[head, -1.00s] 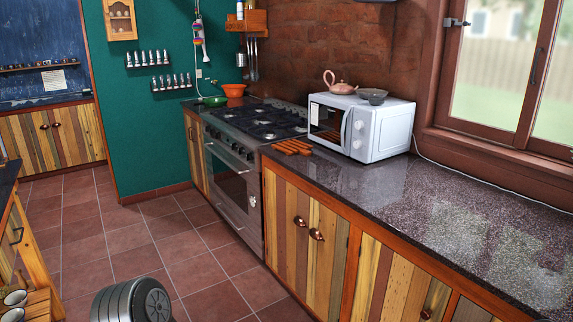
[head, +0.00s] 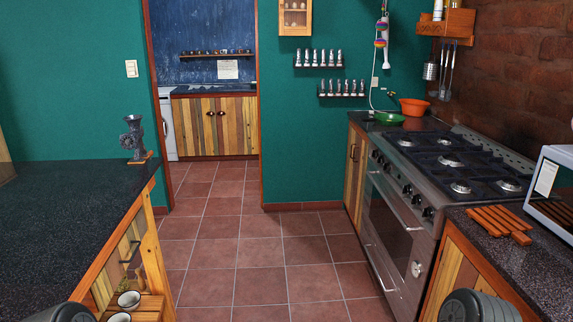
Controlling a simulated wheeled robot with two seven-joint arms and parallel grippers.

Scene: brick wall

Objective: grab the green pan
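The green pan (head: 389,118) is small in the head view. It sits on the far end of the dark counter, left of the stove and against the green wall. An orange bowl (head: 413,107) stands right behind it, to its right. Neither of my grippers shows. Only dark rounded parts of my own arms show at the bottom edge, far from the pan.
The stove (head: 408,190) and the near counter (head: 535,252) line the right side, with a wooden trivet (head: 500,222) and a microwave (head: 553,190). A dark-topped island (head: 75,205) stands at left. The tiled floor (head: 255,250) between them is clear.

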